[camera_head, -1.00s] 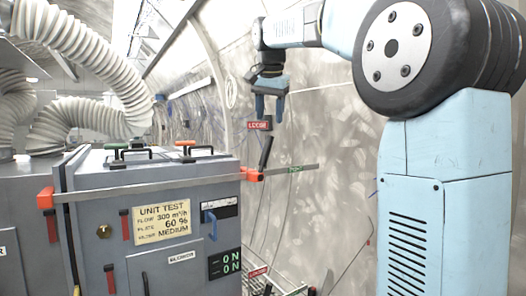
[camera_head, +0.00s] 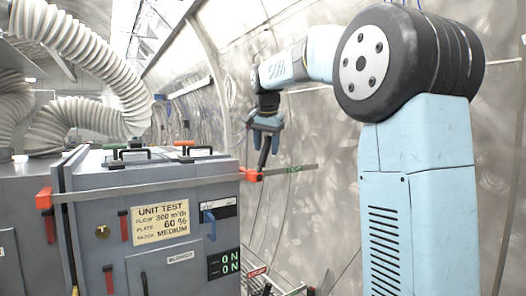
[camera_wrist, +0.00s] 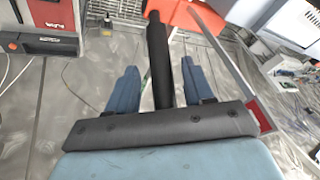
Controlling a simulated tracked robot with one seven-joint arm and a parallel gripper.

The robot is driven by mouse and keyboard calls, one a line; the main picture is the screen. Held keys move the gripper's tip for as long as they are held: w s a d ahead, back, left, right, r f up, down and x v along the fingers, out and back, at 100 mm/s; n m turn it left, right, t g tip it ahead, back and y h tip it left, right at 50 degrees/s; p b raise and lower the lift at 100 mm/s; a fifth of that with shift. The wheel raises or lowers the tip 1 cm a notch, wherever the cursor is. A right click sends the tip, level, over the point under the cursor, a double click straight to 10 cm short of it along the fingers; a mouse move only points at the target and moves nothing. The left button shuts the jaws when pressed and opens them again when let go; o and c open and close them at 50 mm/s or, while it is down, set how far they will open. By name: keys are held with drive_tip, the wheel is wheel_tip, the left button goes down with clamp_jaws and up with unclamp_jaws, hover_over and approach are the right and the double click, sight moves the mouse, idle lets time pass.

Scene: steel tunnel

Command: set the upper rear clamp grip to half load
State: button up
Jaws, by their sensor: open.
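The upper rear clamp has an orange body (camera_head: 250,175) on a flat steel bar at the cabinet's rear corner. Its black grip (camera_head: 264,154) points upward, tilted slightly to the right. My gripper (camera_head: 266,138) is over the grip's upper end with its fingers pointing down. In the wrist view, the black grip (camera_wrist: 160,62) runs between my two blue fingers (camera_wrist: 159,90), with visible gaps on both sides. The orange body (camera_wrist: 187,16) shows beyond. A small green label (camera_head: 295,169) sits on the bar; its text is unreadable.
The grey cabinet (camera_head: 215,261) carries a sign (camera_head: 161,222) reading UNIT TEST, FLOW 300, PLATE 60 %, MEDIUM. A display (camera_head: 224,263) shows two ON lines. A lower red label (camera_head: 256,273) is near another black grip. The tunnel wall (camera_head: 325,150) is behind my gripper.

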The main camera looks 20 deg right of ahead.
drive_tip(key=shift+x, duration=1.05)
drive_tip(key=shift+c, duration=0.4)
clamp_jaws()
drive_tip(key=shift+s+a, duration=0.1)
drive_tip(key=shift+a, duration=0.2)
drive_tip(key=shift+d, duration=0.15)
